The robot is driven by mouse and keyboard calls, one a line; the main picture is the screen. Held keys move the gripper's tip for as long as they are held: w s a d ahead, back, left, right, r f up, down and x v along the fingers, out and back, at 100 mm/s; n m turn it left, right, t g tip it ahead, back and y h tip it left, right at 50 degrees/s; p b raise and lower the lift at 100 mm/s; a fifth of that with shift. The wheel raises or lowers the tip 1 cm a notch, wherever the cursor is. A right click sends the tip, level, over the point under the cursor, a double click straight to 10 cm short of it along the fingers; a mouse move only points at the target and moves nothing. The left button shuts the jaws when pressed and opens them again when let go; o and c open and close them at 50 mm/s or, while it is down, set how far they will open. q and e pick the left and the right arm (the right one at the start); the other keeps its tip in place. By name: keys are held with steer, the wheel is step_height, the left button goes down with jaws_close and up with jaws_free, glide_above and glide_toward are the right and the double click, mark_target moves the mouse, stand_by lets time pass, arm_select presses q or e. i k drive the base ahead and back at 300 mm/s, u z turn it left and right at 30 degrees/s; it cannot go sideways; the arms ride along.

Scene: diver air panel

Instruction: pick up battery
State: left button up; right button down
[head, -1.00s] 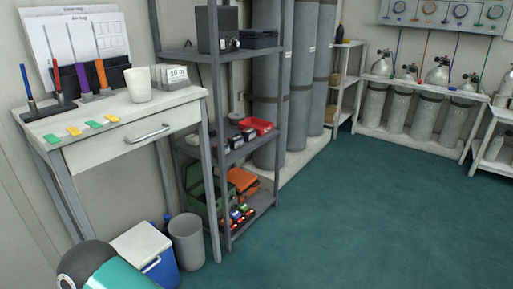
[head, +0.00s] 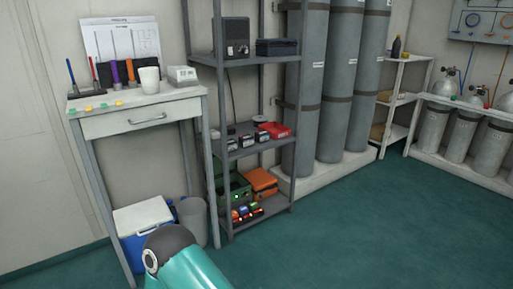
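I cannot tell for sure which thing is the battery. Small dark boxes with pale labels (head: 232,143) stand in a row on the middle level of the grey shelf rack (head: 245,153). A red tray (head: 273,130) sits to their right, with small dark things by it. Small items with red, orange and green parts (head: 246,212) lie on the low shelf, too small to name. Neither gripper is in view. Only a teal and grey link of my own arm shows at the bottom, in front of the rack and table.
A white table (head: 140,107) with a white cup (head: 149,79) stands left of the rack. A blue and white cooler (head: 143,225) and a grey bin (head: 192,218) are below it. Tall grey cylinders (head: 340,85) stand to the right. The green floor (head: 370,235) is clear at front right.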

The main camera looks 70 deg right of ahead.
mark_target(232, 143)
steer(key=u, duration=0.2)
steer(key=i, duration=0.15)
steer(key=z, duration=2.3)
steer(key=i, duration=0.7)
steer(key=u, duration=0.15)
steer(key=k, duration=0.9)
steer(key=z, duration=0.2)
steer(key=i, duration=0.9)
steer(key=u, duration=0.05)
